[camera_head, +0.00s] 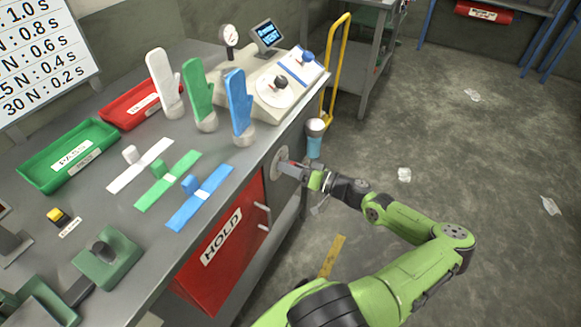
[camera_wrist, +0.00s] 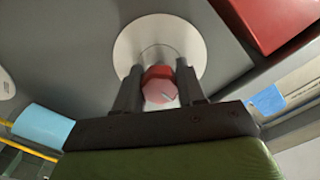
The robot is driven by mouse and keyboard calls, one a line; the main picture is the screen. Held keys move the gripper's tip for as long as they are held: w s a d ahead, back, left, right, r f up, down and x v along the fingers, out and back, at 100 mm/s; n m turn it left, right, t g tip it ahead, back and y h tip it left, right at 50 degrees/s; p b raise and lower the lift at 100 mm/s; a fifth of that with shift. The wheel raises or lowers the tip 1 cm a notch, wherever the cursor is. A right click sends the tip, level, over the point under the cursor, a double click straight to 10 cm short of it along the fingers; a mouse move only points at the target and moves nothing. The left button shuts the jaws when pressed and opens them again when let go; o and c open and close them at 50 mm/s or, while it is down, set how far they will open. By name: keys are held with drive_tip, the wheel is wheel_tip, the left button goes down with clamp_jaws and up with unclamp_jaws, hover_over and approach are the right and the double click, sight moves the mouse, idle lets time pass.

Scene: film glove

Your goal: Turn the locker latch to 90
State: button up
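The locker latch is a red knob on a round pale plate on the side face of the bench, just right of the red HOLD locker door (camera_head: 225,245). In the wrist view the red knob (camera_wrist: 159,88) sits between my two fingers, in front of the pale round plate (camera_wrist: 128,45). My gripper (camera_head: 292,170) reaches the plate (camera_head: 277,163) from the right in the head view. The fingers (camera_wrist: 160,92) stand on either side of the knob, close to it. I cannot tell whether they press on it. The knob's far side is hidden.
Above the latch, the grey bench top (camera_head: 120,215) holds white, green and blue gloves on stands, strips and trays. A blue container (camera_head: 314,145) hangs near my gripper at the bench corner. A yellow handrail (camera_head: 337,65) stands behind.

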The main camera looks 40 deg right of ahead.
drive_tip(key=c, duration=0.3)
drive_tip(key=m+p, duration=0.2)
drive_tip(key=m, duration=0.1)
drive_tip(key=shift+r+m+p, duration=0.1)
drive_tip(key=shift+m+p, duration=0.25)
drive_tip(key=shift+m, duration=0.05)
drive_tip(key=m+p, duration=0.2)
drive_tip(key=m, duration=0.2)
drive_tip(key=shift+m, duration=0.3)
drive_tip(key=m+p, duration=0.1)
drive_tip(key=m, duration=0.3)
drive_tip(key=shift+m+p, duration=0.5)
drive_tip(key=shift+m, duration=2.3)
